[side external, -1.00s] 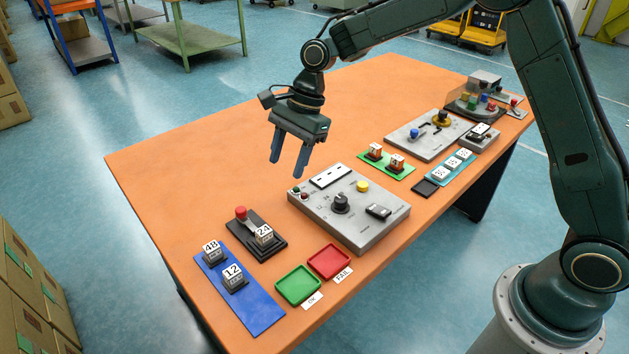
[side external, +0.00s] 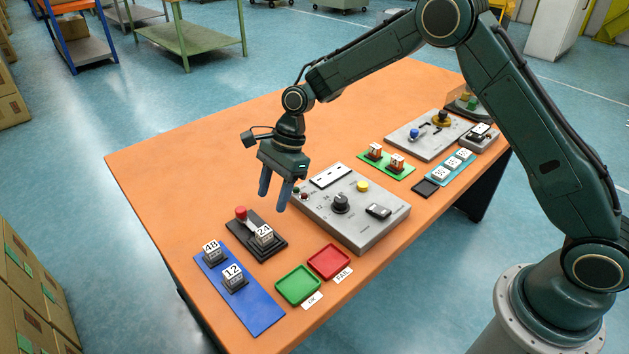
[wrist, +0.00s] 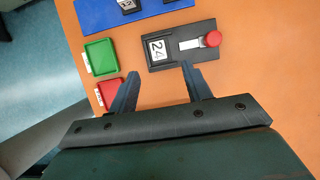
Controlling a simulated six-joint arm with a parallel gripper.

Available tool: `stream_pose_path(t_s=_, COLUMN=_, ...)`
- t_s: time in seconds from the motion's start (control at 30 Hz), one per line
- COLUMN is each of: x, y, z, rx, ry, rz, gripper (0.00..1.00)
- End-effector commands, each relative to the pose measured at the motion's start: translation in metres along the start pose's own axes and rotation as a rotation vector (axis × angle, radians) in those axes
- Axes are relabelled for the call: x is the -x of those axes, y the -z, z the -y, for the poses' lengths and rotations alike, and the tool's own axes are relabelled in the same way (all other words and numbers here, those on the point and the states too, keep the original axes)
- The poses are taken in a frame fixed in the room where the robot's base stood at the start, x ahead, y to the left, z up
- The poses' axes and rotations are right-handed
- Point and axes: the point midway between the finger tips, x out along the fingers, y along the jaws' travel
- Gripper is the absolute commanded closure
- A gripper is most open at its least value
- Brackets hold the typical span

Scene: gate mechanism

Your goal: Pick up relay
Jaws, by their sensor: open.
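The relay marked 24 (side external: 264,235) is a small white-topped block seated at one end of a dark fixture (side external: 243,226) with a red-knobbed lever (side external: 241,213). In the wrist view the same relay (wrist: 159,50) sits just beyond my fingertips. Relays marked 48 (side external: 212,251) and 12 (side external: 233,276) stand on dark bases on a blue mat (side external: 255,312). My gripper (side external: 273,201) is open and empty, pointing down above the table, behind the fixture in the side view. In the wrist view its fingers (wrist: 158,72) are spread apart.
A green tray (side external: 298,287) and a red tray (side external: 329,262) lie near the front edge. A grey panel (side external: 365,232) with a knob and buttons stands right of my gripper. Bare orange table lies to the left and behind.

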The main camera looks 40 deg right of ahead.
Motion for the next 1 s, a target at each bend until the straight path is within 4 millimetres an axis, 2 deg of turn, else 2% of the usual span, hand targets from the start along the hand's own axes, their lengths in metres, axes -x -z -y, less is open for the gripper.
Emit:
stream_pose_path(t_s=0.1, x=-0.019, y=0.0, z=-0.001, rx=0.001, ry=-0.003, rz=-0.001, gripper=0.51)
stream_pose_path(t_s=0.23, x=-0.033, y=0.0, z=0.0, rx=0.001, ry=-0.001, rz=0.0, gripper=0.51)
stream_pose_path(t_s=0.67, x=-0.043, y=0.0, z=-0.001, rx=0.001, ry=0.0, rz=-0.001, gripper=0.51)
stream_pose_path(t_s=1.0, x=-0.079, y=0.002, z=-0.003, rx=0.001, ry=-0.002, rz=-0.001, gripper=0.51)
